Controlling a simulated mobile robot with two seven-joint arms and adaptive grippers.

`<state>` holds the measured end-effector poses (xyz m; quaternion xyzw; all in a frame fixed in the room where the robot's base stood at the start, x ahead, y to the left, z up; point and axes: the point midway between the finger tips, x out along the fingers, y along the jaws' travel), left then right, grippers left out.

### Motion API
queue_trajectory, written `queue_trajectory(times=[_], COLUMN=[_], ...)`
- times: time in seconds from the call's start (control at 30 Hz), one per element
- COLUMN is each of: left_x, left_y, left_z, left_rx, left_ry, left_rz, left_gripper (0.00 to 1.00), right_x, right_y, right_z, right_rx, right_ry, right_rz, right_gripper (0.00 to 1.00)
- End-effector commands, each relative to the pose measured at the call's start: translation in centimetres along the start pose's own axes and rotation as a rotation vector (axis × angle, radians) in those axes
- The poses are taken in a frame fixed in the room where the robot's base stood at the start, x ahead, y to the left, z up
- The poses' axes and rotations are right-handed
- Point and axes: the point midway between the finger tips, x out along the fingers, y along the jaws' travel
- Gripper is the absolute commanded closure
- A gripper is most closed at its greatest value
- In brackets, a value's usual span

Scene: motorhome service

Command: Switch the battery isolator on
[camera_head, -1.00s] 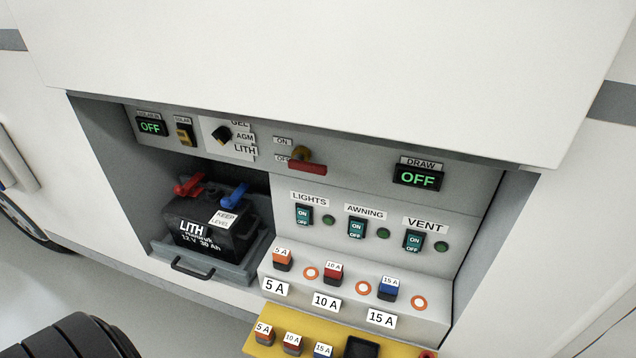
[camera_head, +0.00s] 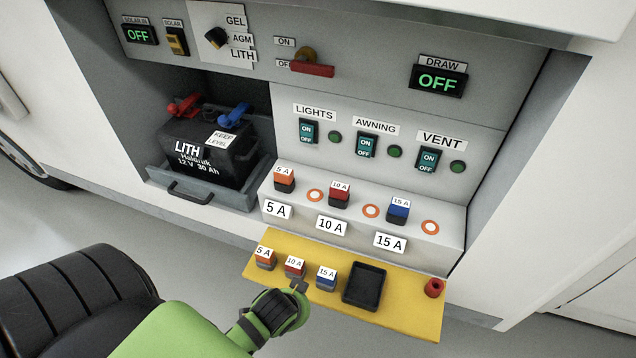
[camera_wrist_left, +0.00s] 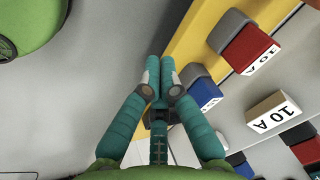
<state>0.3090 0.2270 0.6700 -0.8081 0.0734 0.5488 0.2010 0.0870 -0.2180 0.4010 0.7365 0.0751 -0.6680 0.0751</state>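The battery isolator is a red handle (camera_head: 312,69) on a brass-coloured hub, high on the grey panel. The handle lies roughly level, beside the OFF label (camera_head: 284,64), with the ON label (camera_head: 285,42) above. My left gripper (camera_head: 299,287) is low, at the front edge of the yellow shelf, well below the isolator and apart from it. In the left wrist view its teal fingers (camera_wrist_left: 160,66) come together at the tips with nothing seen between them. The isolator is not in that view. My right gripper is in neither view.
The yellow shelf (camera_head: 402,316) with several fuses and a black tray (camera_head: 366,285) juts out below the white fuse block (camera_head: 452,237). The battery (camera_head: 213,150) stands left of the LIGHTS, AWNING and VENT switches. The DRAW display (camera_head: 438,80) reads OFF.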

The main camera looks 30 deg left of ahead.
Motion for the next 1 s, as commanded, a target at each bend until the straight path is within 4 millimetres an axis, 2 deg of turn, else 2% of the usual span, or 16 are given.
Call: queue_trajectory(times=[0.03,0.17,0.23,0.3,0.4,0.53,0.6,0.7,0.8,1.0], left_x=[-0.4,-2.6,-4.4,-6.8,-11.1,-16.6,-18.7,-20.6,-21.5,-21.6], left_y=[-3.2,-9.9,-13.2,-16.3,-19.9,-22.0,-22.3,-22.4,-22.3,-22.3], left_z=[-1.7,-5.6,-7.9,-10.3,-14.0,-17.8,-19.1,-20.2,-20.7,-20.8], left_rx=[0.131,0.488,0.701,0.932,1.28,1.66,1.797,1.92,1.973,1.984], left_ry=[0.056,0.127,0.138,0.117,0.021,-0.202,-0.326,-0.463,-0.533,-0.549], left_rz=[-0.109,-0.382,-0.55,-0.741,-1.04,-1.381,-1.511,-1.628,-1.678,-1.686], left_gripper=[1.0,1.0,1.0,1.0,1.0,1.0,1.0,1.0,1.0,1.0], right_x=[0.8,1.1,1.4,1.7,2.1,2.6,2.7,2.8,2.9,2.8], right_y=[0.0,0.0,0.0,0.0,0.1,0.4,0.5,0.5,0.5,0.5], right_z=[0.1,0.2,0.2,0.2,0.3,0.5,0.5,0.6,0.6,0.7], right_rx=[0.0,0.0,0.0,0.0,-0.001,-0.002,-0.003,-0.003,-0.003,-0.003], right_ry=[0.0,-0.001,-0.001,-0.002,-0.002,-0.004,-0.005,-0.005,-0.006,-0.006], right_rz=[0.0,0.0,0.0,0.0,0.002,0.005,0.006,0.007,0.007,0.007], right_gripper=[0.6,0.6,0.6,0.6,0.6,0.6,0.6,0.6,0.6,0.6])
